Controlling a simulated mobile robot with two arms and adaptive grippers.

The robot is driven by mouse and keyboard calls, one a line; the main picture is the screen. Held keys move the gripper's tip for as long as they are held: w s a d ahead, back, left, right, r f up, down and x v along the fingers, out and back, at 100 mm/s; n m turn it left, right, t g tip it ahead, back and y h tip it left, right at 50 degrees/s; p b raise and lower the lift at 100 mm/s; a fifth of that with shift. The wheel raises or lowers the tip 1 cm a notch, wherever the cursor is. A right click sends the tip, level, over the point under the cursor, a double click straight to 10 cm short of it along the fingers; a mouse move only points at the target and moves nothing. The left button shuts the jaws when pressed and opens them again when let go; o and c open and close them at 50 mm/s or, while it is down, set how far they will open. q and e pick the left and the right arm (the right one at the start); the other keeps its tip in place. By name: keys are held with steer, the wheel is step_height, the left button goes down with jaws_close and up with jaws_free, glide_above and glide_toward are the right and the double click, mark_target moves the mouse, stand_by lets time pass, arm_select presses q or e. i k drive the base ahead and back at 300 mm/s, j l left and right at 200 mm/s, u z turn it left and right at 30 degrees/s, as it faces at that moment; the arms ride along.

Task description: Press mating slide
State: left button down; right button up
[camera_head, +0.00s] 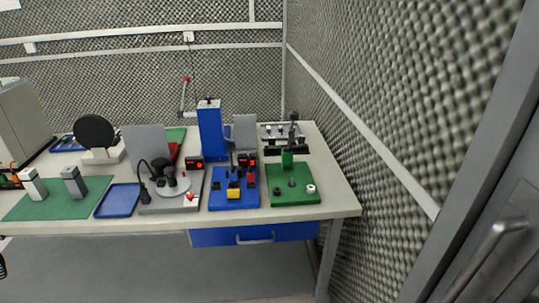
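A blue fixture plate (222,203) sits near the front of the bench, with a yellow block (234,193) and small black and red parts on it. A tall blue column (210,130) stands behind it. To the right is a green plate (292,199) with a green upright (287,159), a dark lever above it, and small black and white round parts. I cannot tell which part is the mating slide.
The bench (340,199) has a blue drawer (254,234) below. Left of the fixtures are a grey station (173,204) with a round stage, a blue tray (118,200) and a green mat (55,207) with two blocks. A foam wall (400,100) and grey door (495,245) bound the right.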

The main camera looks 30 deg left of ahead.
mark_target(234, 192)
steer(key=l+u, duration=0.1)
steer(key=u, duration=0.25)
steer(key=l+u, duration=0.1)
steer(key=u, duration=0.25)
steer(key=l+u, duration=0.1)
steer(key=u, duration=0.25)
